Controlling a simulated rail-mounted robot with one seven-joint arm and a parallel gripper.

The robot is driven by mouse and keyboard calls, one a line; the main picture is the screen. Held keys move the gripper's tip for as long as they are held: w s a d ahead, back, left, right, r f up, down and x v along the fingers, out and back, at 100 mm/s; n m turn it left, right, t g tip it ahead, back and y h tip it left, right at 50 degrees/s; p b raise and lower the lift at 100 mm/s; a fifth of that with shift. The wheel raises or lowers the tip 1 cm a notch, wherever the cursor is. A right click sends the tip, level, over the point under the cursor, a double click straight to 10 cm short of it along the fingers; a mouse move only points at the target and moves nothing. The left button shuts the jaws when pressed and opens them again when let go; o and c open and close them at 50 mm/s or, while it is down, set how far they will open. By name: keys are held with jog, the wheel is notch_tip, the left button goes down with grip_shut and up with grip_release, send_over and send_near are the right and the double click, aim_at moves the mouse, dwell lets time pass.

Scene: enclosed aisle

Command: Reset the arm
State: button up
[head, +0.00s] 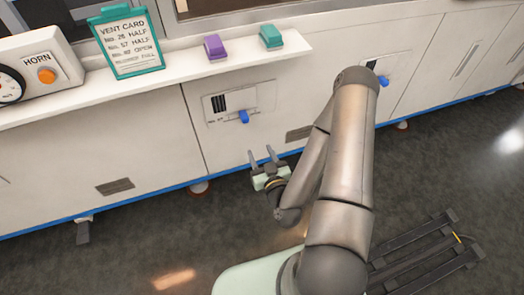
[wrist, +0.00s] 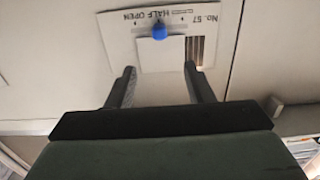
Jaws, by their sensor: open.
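My gripper (head: 262,158) is open and empty in the head view, its two dark fingers pointing at the white cabinet wall below a vent panel. In the wrist view my gripper (wrist: 158,88) shows with both fingers apart and nothing between them. The vent panel (head: 217,106) has dark slots at its left and a blue knob (head: 243,117). The wrist view shows this panel (wrist: 120,38) upside down, reading "No. 57 HALF OPEN", with its blue knob (wrist: 159,31) beyond the fingertips. The fingers appear apart from the knob.
A white shelf (head: 150,92) carries a HORN box (head: 47,62), a teal vent card (head: 127,45), a purple block (head: 214,47) and a teal block (head: 271,37). A second blue-knobbed vent panel (head: 401,66) is partly behind my arm.

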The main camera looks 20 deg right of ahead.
jog(key=shift+s+r, duration=0.25)
jog(key=shift+r, duration=0.05)
dwell(0.5)
notch_tip(320, 180, up, 18)
jog(key=n+g+p, duration=0.5)
jog(key=g+p, duration=0.6)
jog(key=p, duration=0.2)
jog(key=s+a+r+m+g+p, duration=0.1)
jog(key=s+r+m+g+p, duration=0.1)
jog(key=s+r, duration=0.7)
jog(key=s+r+m+g+p, duration=0.3)
jog(key=s+r+p, duration=0.3)
jog(key=r, duration=0.8)
jog(key=s+g, duration=0.1)
jog(key=s, duration=0.1)
jog(key=shift+s+a+h, duration=0.4)
